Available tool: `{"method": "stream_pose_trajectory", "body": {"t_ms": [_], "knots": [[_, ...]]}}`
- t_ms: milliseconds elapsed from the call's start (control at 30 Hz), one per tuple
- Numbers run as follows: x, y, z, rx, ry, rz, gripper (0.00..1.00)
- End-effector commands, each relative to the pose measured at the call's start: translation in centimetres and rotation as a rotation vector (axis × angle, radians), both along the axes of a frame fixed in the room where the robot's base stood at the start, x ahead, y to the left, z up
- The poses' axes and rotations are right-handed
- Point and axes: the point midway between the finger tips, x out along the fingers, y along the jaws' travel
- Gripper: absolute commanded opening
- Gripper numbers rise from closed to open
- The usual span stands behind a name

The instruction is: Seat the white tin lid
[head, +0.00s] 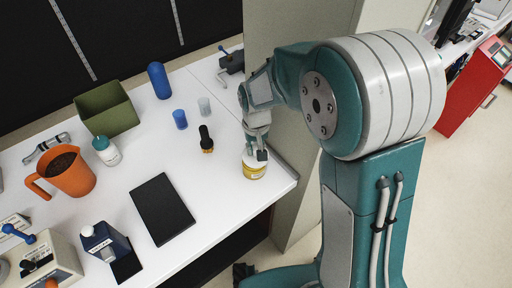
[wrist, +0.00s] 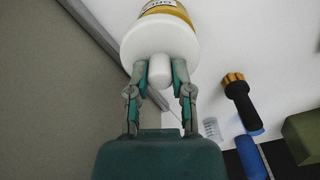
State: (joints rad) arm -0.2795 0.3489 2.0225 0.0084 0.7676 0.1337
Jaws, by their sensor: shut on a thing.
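A tin (head: 254,172) with a yellow label stands near the right front corner of the white counter; in the wrist view its yellow side (wrist: 168,10) shows at the top edge. The white lid (wrist: 160,40) is a round disc with a white knob (wrist: 159,72). My gripper (wrist: 160,64) is shut on the knob, one finger on each side. In the head view my gripper (head: 257,152) is directly over the tin. The lid covers the tin's mouth in the wrist view; I cannot tell whether it touches the rim all round.
A black and yellow torch-like item (head: 206,140), a blue cup (head: 180,119) and a clear cup (head: 204,106) stand left of the tin. A black pad (head: 162,208) lies further left, with an orange jug (head: 68,174) and green box (head: 106,108) beyond. The counter's right edge (head: 284,171) is close.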

Motion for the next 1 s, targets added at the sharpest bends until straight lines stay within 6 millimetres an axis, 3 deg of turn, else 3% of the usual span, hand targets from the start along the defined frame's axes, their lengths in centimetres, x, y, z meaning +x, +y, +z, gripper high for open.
{"method": "stream_pose_trajectory", "body": {"t_ms": [1000], "knots": [[0.0,0.1,-2.0,-0.001,0.001,0.001,0.0]]}}
